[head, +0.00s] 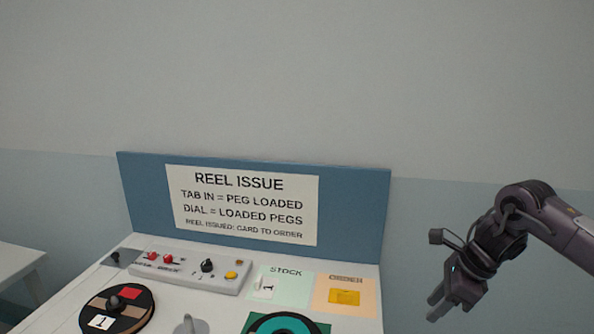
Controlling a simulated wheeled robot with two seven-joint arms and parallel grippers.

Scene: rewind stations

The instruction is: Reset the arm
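My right arm comes in from the right edge, and its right gripper (437,305) hangs in the air to the right of the station table (355,322). Its two fingers point down and to the left, look apart, and have nothing visible between them. It touches nothing in view. My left gripper is not in view.
A blue board with a white "REEL ISSUE" sign (242,205) stands behind the table. On the table are a control panel (190,272), a dark reel (117,310), a teal reel (285,328), a STOCK mat (292,295) and an ORDER mat (322,300) with a yellow card (344,297).

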